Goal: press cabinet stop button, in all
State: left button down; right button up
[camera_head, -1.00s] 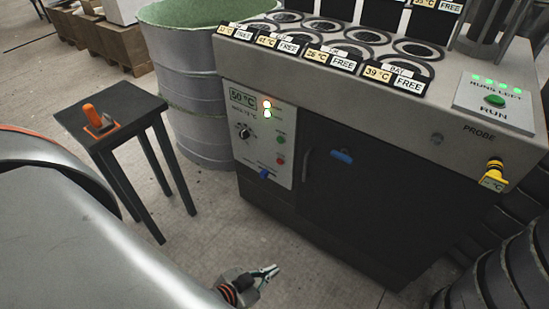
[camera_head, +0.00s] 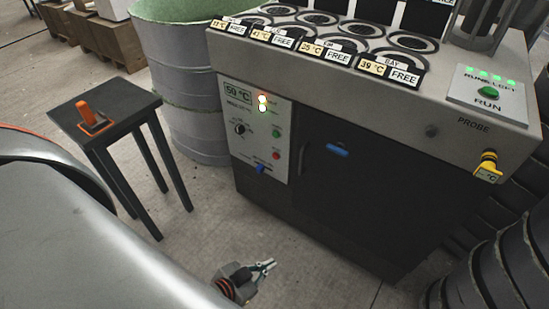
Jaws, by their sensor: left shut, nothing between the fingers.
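The cabinet (camera_head: 370,190) stands ahead, with a pale control panel (camera_head: 258,133) on the left of its front. The panel has a dial, lit lamps at the top, a green button (camera_head: 276,133) and, below it, a red button (camera_head: 276,155), which looks like the stop button. My right gripper is out of view.
A small dark table (camera_head: 125,102) with an orange-handled item (camera_head: 86,113) stands at the left. A grey drum (camera_head: 190,120) stands behind it. A RUN button (camera_head: 487,91) and a yellow probe (camera_head: 488,167) are at the cabinet's right. Dark ribbed shapes (camera_head: 500,265) fill the lower right.

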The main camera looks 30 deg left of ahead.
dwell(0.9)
pick_arm(q)
jog(key=w+a+r+n+t+y+b, duration=0.1)
jog(key=w+a+r+n+t+b, duration=0.15)
jog(key=w+n, duration=0.65)
jog(key=w+a+r+n+t+y+b, duration=0.15)
jog(key=w+n+t+b, duration=0.25)
jog(key=w+n, duration=0.5)
jog(key=w+a+f+n+g+y+b, duration=0.2)
jog(key=w+a+f+n+y, duration=0.2)
jog(key=a+n, duration=0.5)
jog(key=w+a+f+n+g+y+b, duration=0.2)
jog(key=w+a+n+y, duration=0.4)
jog(key=n, duration=0.8)
jog(key=a+f+y+b, duration=0.1)
jog(key=a+f, duration=0.1)
jog(key=a, duration=0.1)
jog(key=shift+w+a+g, duration=0.25)
jog(key=shift+w+g, duration=0.1)
jog(key=shift+w, duration=0.05)
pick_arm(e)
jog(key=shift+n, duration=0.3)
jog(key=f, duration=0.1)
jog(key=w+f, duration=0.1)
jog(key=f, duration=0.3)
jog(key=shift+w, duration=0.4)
